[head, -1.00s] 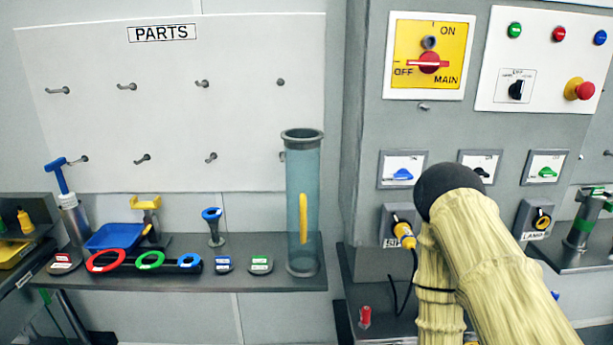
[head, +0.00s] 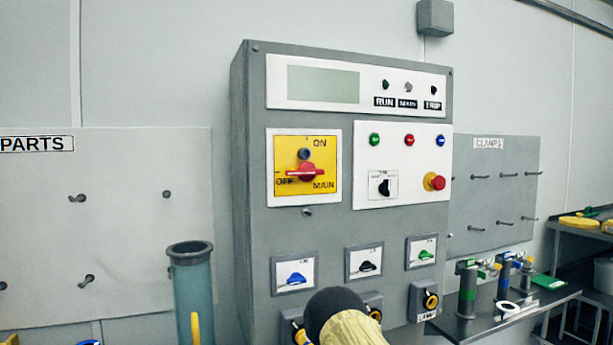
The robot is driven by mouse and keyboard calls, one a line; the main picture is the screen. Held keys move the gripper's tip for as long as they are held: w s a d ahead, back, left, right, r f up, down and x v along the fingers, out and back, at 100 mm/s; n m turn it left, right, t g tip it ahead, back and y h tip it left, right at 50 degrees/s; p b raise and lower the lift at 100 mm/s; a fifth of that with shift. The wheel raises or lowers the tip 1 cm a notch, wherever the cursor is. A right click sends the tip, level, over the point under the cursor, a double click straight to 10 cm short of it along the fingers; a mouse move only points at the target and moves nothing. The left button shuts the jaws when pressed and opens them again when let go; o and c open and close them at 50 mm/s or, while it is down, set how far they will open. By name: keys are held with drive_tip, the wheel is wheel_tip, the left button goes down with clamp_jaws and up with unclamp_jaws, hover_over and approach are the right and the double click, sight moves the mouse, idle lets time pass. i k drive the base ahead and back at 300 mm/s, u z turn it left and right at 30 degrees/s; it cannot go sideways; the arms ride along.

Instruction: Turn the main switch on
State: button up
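The main switch (head: 305,173) is a red rotary handle on a yellow plate (head: 318,152) marked ON at the top, OFF at the left and MAIN below. The handle lies horizontal, with one end toward OFF. It sits on the front of a grey control cabinet (head: 245,215). My arm shows at the bottom centre of the head view, as a cream sleeve with a dark rounded joint, below the switch and apart from it. My gripper's fingers are out of view.
Right of the switch is a white panel (head: 420,165) with coloured buttons, a black selector (head: 384,187) and a red emergency button (head: 434,181). Blue (head: 297,279), black (head: 367,266) and green (head: 425,254) knobs sit below. A clear tube (head: 193,290) stands left of the cabinet.

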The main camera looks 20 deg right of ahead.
sight(306, 171)
drive_tip(key=k, duration=1.25)
drive_tip(key=z, duration=0.05)
drive_tip(key=i, duration=0.8)
drive_tip(key=z, duration=0.5)
